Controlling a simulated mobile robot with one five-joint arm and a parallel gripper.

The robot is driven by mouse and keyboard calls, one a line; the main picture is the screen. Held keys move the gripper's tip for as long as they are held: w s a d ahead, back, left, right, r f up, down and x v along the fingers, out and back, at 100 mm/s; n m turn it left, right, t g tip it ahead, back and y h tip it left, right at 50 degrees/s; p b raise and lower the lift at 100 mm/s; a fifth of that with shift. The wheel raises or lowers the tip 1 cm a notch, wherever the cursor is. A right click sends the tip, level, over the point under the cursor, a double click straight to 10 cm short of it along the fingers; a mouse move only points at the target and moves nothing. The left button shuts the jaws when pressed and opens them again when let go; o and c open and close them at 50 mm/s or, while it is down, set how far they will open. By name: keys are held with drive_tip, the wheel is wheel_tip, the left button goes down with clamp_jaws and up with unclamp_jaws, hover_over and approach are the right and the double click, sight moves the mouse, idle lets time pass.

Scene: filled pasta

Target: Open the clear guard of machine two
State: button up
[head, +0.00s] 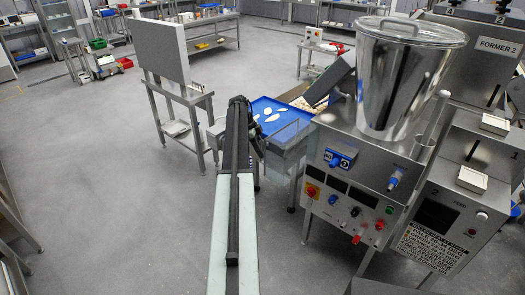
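The machine (352,178), a steel unit with a control panel of knobs, dark displays and a red switch, stands right of centre; a "FORMER 2" plate (499,47) shows behind it on the right. The clear guard (288,150) is a see-through panel at the machine's left end, above a blue surface (270,108) carrying pale pieces. It appears lowered, but its edges are faint. My arm reaches forward from the bottom centre. My gripper (256,138) appears to be at the arm's far end, just left of the guard; its fingers are too small and dark to make out, and contact is unclear.
A large lidded steel hopper (405,75) stands on top of the machine. A steel stand with an upright grey panel (148,52) is left of the blue surface. Benches (208,27) line the back. Open grey floor (110,190) lies on the left.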

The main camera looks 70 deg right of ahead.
drive_tip(key=p+v, duration=0.4)
drive_tip(key=v, duration=0.1)
drive_tip(key=shift+r, duration=0.3)
